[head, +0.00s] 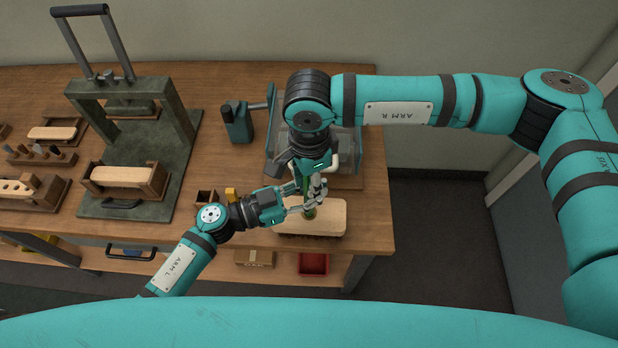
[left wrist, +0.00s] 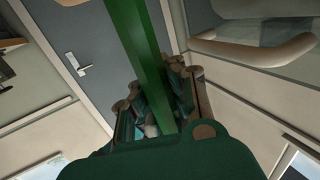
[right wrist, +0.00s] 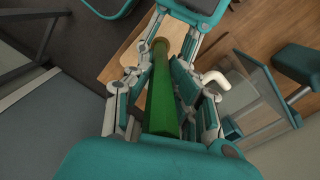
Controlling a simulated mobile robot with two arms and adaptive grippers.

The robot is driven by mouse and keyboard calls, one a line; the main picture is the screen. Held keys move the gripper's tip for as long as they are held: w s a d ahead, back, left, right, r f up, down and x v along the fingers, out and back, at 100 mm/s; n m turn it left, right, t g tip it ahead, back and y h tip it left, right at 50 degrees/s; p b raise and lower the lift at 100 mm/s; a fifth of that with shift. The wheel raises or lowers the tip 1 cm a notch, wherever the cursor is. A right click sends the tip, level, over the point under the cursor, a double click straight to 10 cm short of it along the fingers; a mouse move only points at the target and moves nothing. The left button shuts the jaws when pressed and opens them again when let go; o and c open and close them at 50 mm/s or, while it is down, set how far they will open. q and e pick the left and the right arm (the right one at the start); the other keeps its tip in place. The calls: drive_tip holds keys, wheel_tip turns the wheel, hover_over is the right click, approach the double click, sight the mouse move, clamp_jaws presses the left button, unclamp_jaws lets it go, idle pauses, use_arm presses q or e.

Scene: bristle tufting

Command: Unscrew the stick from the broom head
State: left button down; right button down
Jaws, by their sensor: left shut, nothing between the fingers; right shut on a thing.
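The broom head (head: 330,219) is a pale wooden block near the table's front right edge; part of it shows in the right wrist view (right wrist: 119,66). The green stick (head: 310,213) stands on it, mostly hidden by my grippers in the head view. My right gripper (head: 313,190) is above the block, shut on the stick, which runs between its fingers in the right wrist view (right wrist: 161,95). My left gripper (head: 297,207) reaches in from the left, low beside the stick, shut with nothing held. The stick (left wrist: 148,60) passes close by its fingers in the left wrist view.
A clear-walled bin (head: 350,150) stands just behind the broom head. A green press frame (head: 186,115) and wooden blocks in holders (head: 130,176) occupy the left of the table. A small dark box (head: 205,198) is left of the left gripper. Free floor lies right of the table.

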drive_tip(key=shift+w+d, duration=0.1)
drive_tip(key=shift+w, duration=0.05)
idle(0.6)
drive_tip(key=c, duration=1.2)
unclamp_jaws()
